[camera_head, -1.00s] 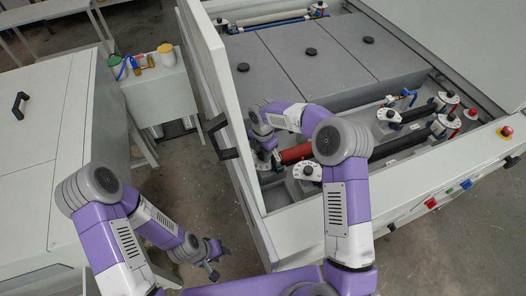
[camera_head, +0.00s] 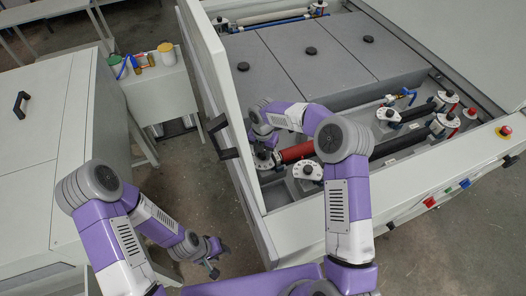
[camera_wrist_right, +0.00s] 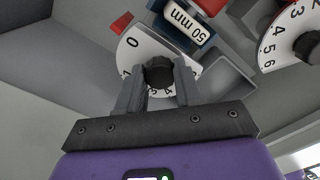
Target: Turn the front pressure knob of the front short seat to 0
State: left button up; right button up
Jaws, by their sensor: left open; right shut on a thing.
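A black pressure knob (camera_wrist_right: 159,70) sits on a white numbered dial (camera_wrist_right: 135,56) in the right wrist view. The 0 and 1 show at the dial's left; other digits are partly covered by the fingers. My right gripper (camera_wrist_right: 158,88) is shut on this knob, one finger on each side. In the head view the same dial (camera_head: 264,161) lies at the left end of a red roller (camera_head: 296,152), and my right arm partly hides the gripper there. My left gripper (camera_head: 216,262) is open and empty, low over the floor left of the machine.
A second dial with a black knob (camera_wrist_right: 310,47) is close on the right; it also shows in the head view (camera_head: 308,170). A blue block marked 50 mm (camera_wrist_right: 184,24) adjoins the held dial. The machine's raised side panel (camera_head: 213,80) stands left of my right arm.

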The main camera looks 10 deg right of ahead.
jog(key=shift+r, duration=0.1)
jog(key=o, duration=1)
jog(key=shift+o, duration=0.2)
notch_tip(320, 180, up, 8)
jog(key=shift+f, duration=0.25)
